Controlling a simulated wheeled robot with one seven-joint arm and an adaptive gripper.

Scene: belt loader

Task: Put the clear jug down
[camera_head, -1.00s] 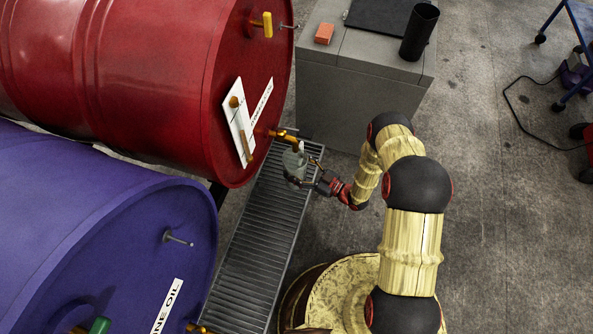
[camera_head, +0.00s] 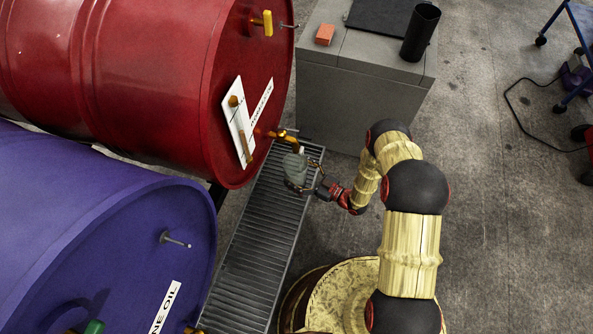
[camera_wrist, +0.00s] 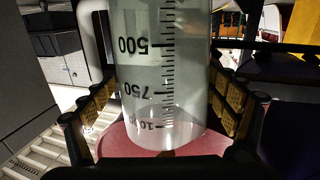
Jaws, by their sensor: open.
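The clear jug (camera_head: 295,168) stands upright at the grated tray (camera_head: 262,225), below the brass tap (camera_head: 283,136) of the red drum. In the wrist view the jug (camera_wrist: 160,75) fills the middle, with dark volume marks and a white handle (camera_wrist: 92,40) on its left. My gripper (camera_head: 304,182) is open around the jug. In the wrist view its padded fingers (camera_wrist: 168,105) stand on both sides, the left one apart from the wall. I cannot tell if the right one touches. The jug's base is partly hidden behind my gripper's palm.
The red drum (camera_head: 110,75) and purple drum (camera_head: 90,240) lie left of the tray. A grey cabinet (camera_head: 345,95) behind carries an orange block (camera_head: 325,34) and a black cylinder (camera_head: 419,32). The floor to the right is mostly clear.

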